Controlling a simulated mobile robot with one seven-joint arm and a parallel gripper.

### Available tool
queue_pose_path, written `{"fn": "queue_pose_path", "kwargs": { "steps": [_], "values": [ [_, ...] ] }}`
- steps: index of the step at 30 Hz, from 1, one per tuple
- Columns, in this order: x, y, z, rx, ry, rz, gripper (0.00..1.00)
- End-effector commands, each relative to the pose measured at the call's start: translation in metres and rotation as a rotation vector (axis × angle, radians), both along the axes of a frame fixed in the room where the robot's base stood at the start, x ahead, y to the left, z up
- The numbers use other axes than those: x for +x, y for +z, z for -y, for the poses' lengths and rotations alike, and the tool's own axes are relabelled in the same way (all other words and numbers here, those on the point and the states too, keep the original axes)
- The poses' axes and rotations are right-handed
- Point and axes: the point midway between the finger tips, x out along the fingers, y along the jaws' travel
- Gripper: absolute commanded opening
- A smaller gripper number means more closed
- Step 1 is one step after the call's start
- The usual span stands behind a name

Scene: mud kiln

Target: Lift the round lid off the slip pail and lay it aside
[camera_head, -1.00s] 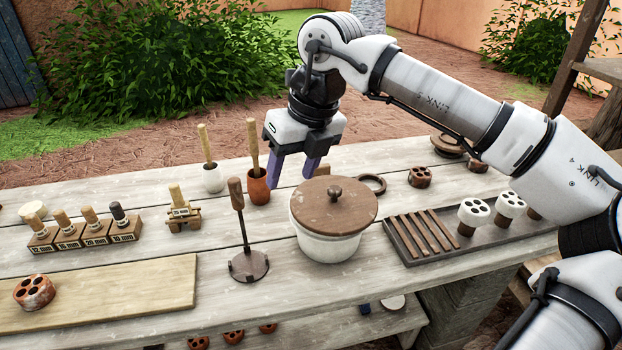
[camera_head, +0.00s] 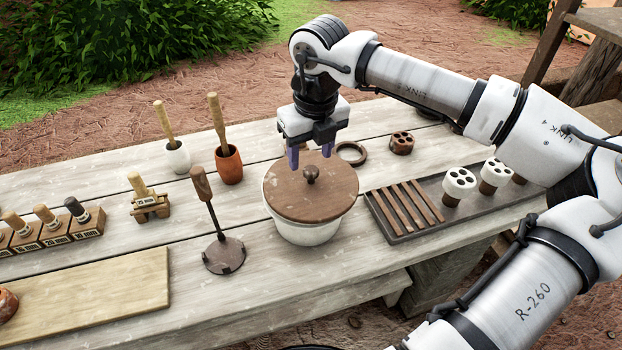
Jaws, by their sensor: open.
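The slip pail (camera_head: 303,233) is a white round pail standing upright on the wooden table. The round brown wooden lid (camera_head: 290,198) lies flat on top of it, with a small dark knob (camera_head: 311,174) at its middle. My gripper (camera_head: 310,161) is open and points down, with purple fingers over the back part of the lid, close to the knob. Its fingers hold nothing. I cannot tell whether the fingertips touch the knob or stand just behind and above it.
A dark tray (camera_head: 403,238) with wooden slats and white knobbed pieces lies right of the pail. A stamp with a long handle (camera_head: 223,254) stands left, near an orange cup (camera_head: 229,168) and a white cup (camera_head: 178,160). A dark ring (camera_head: 351,160) lies behind.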

Motion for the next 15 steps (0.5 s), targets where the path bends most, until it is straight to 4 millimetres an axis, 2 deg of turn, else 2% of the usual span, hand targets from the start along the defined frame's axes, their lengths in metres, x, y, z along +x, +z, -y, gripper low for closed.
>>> {"fn": "queue_pose_path", "kwargs": {
  "steps": [4, 12, 15],
  "values": [
    [0.0, -0.01, 0.0, 0.001, 0.0, -0.003, 0.53],
    [0.004, -0.048, 0.0, 0.002, 0.001, -0.003, 0.53],
    [0.004, -0.053, 0.0, 0.0, 0.001, 0.0, 0.53]
  ]
}}
